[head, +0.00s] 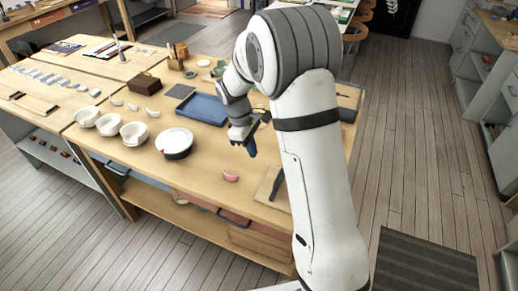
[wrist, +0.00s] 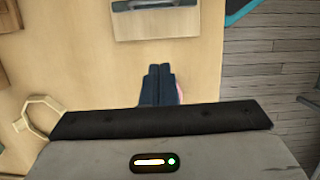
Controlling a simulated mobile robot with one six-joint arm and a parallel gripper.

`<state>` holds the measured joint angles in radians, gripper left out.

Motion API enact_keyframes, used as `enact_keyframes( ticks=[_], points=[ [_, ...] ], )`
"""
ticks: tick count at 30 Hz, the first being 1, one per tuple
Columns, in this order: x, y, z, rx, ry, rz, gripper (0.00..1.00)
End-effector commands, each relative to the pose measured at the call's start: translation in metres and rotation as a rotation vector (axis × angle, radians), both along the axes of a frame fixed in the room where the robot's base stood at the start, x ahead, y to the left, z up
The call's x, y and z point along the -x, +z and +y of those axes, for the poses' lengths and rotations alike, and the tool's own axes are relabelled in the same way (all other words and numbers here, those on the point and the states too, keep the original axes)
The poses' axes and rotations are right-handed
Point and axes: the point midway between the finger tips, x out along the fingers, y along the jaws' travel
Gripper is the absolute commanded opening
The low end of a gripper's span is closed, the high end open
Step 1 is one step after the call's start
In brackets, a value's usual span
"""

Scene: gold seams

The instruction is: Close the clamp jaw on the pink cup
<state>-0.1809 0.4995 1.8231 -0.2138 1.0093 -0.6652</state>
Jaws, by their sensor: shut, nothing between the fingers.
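A small pink piece (head: 231,177), perhaps the pink cup or part of it, lies on the wooden workbench near its front edge. In the wrist view a sliver of pink (wrist: 181,93) shows just right of my fingers, mostly hidden behind them. My gripper (head: 251,151) is above the bench, behind and to the right of the pink piece in the head view. Its dark fingers (wrist: 160,68) are together and empty.
The workbench (head: 205,187) holds a round white-topped item (head: 174,143), several white bowls on the left and a blue tray (head: 202,109) behind. Bare bench surrounds the pink piece.

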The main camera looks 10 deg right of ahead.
Motion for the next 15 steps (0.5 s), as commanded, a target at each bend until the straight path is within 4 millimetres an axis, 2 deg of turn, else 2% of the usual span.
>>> enact_keyframes(
  ticks=[12, 15],
  points=[
    [0.013, -0.084, -0.028, -0.001, -0.026, 0.005, 0.00],
    [0.022, -0.074, -0.044, -0.001, -0.030, 0.000, 0.00]
  ],
)
